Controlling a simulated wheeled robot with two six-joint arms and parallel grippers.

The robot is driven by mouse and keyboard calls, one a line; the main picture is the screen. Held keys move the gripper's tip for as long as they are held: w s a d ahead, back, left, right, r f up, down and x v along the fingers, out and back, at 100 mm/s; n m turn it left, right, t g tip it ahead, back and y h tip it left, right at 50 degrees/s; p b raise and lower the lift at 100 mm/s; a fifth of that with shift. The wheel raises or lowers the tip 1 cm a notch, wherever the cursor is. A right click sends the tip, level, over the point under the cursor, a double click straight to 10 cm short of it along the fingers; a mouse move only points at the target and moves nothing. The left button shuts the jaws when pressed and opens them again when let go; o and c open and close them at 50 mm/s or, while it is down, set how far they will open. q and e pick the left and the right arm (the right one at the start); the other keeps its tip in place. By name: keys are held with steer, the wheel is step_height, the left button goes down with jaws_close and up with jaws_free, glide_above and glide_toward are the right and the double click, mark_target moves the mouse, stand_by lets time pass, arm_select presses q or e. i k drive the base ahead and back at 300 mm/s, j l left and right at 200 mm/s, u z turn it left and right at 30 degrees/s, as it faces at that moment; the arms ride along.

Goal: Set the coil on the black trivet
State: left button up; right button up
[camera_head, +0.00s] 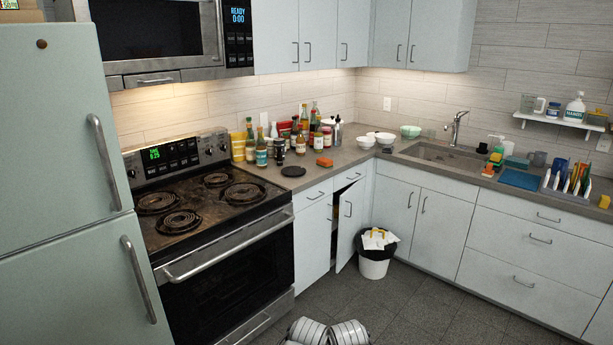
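The stove (262,213) has a dirty brown top with several dark spiral coils. One coil (178,222) is at the front left and another coil (242,195) is at the front right. A third coil (157,202) is at the back left, with one more at the back right. All appear seated in their burner places. The black trivet (293,171) is a flat round disc on the counter just right of the stove, and it is bare. Neither gripper shows in the head view.
A lower cabinet door (347,226) hangs ajar below the counter. A bin (375,259) stands on the floor beside it. The fridge (70,200) flanks the stove's left.

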mark_target(294, 170)
steer(key=i+l+u, duration=0.1)
steer(key=i+u, duration=0.35)
steer(key=i+l+u, duration=0.7)
steer(key=i+u, duration=0.15)
steer(key=i+l+u, duration=0.55)
steer(key=l+u, duration=0.35)
steer(key=l, duration=0.2)
